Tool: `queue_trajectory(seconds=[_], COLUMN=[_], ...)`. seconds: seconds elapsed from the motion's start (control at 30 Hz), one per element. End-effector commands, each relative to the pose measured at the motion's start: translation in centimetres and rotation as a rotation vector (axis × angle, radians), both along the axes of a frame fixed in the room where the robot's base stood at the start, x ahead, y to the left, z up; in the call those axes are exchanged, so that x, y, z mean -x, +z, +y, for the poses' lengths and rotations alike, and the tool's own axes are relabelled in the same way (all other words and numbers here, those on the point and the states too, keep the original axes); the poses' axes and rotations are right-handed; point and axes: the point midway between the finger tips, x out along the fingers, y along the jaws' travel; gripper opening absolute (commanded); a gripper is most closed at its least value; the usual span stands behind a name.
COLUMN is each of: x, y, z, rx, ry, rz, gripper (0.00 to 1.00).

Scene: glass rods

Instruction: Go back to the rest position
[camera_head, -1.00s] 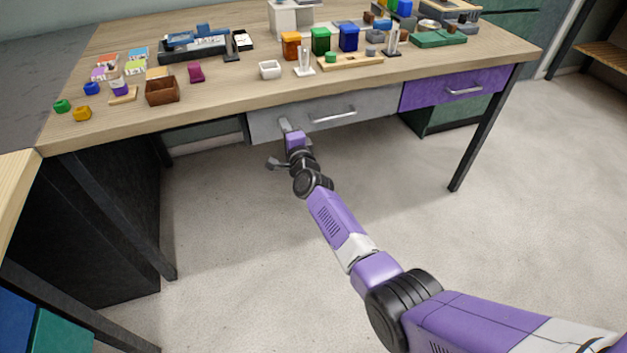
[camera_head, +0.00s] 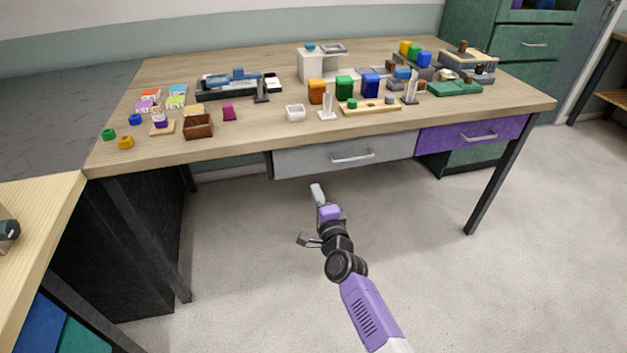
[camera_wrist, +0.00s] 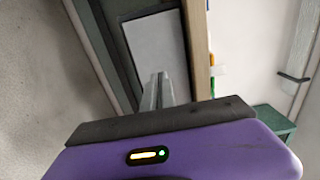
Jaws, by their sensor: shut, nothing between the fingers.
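My gripper (camera_head: 317,192) is in front of the desk and below its top, over the open floor. Its fingers are together and hold nothing. In the wrist view the shut fingers of my gripper (camera_wrist: 162,90) point toward the grey drawer front (camera_wrist: 158,48). In the head view the grey drawer (camera_head: 345,155) looks shut, and there is a visible gap between its handle (camera_head: 352,157) and my gripper.
The wooden desk (camera_head: 240,155) carries small boxes, blocks, trays and stands. A purple drawer (camera_head: 470,137) is at its right, beside a dark desk leg (camera_head: 492,190). A second wooden surface (camera_head: 45,215) is at the left. The floor (camera_head: 250,260) is clear.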

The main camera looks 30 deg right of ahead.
Motion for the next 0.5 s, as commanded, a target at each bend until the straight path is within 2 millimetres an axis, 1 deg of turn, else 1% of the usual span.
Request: queue_trajectory(seconds=[0.03,0.13,0.33,0.43,0.47,0.5], x=[0.4,0.9,1.0,1.0,1.0,0.9], y=[0.2,0.1,0.0,0.0,0.1,1.2], z=[0.1,0.2,0.3,0.3,0.3,0.2], rx=[0.0,0.0,0.004,0.041,0.067,0.12], ry=[0.001,0.0,0.0,-0.001,-0.001,-0.002], rz=[0.0,0.0,0.0,0.011,0.015,0.011], gripper=[0.0,0.0,0.0,0.0,0.0,0.0])
